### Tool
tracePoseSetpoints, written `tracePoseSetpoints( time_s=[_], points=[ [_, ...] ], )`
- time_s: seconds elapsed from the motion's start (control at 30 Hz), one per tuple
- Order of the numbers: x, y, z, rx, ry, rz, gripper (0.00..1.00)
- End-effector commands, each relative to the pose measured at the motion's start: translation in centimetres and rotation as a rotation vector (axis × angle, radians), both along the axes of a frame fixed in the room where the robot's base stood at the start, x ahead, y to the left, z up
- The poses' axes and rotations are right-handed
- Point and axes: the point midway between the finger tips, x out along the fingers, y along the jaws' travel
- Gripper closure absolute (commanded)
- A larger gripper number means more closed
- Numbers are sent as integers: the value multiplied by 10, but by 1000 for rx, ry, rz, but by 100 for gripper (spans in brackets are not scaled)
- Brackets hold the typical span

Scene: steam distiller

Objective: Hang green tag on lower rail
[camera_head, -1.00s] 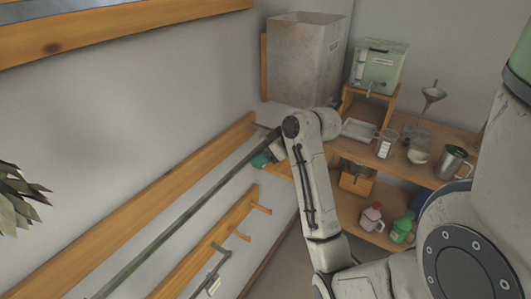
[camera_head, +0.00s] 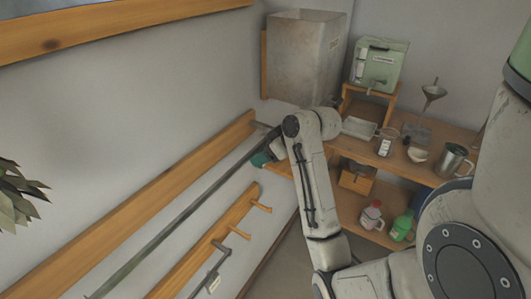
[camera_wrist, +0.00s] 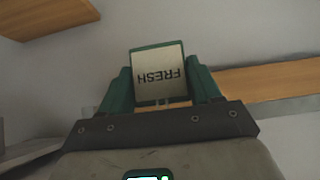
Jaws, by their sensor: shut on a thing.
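My gripper (camera_wrist: 161,92) is shut on the green tag (camera_wrist: 158,72), a pale square plate with a green border and the word FRESH, seen upside down in the wrist view. In the head view my gripper's green finger (camera_head: 261,159) shows by the far end of the long metal bar; the tag itself is hidden there behind my arm. The lower wooden rail (camera_head: 208,247) with several pegs runs along the left wall, below a longer wooden board (camera_head: 140,205). My gripper is above and beyond the rail's far end.
A long metal bar (camera_head: 180,215) runs in front of the upper board. A dark hook with a pale label (camera_head: 213,283) hangs near the lower rail's front part. A wooden shelf (camera_head: 350,205) with bottles and vessels stands at the right. A plant (camera_head: 18,195) is at the left edge.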

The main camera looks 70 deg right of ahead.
Motion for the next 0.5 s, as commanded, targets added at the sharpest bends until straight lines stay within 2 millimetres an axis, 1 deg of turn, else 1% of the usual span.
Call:
tracePoseSetpoints(
  time_s=[0.5],
  points=[
    [0,0,-6,0,0,0,66]
  ],
)
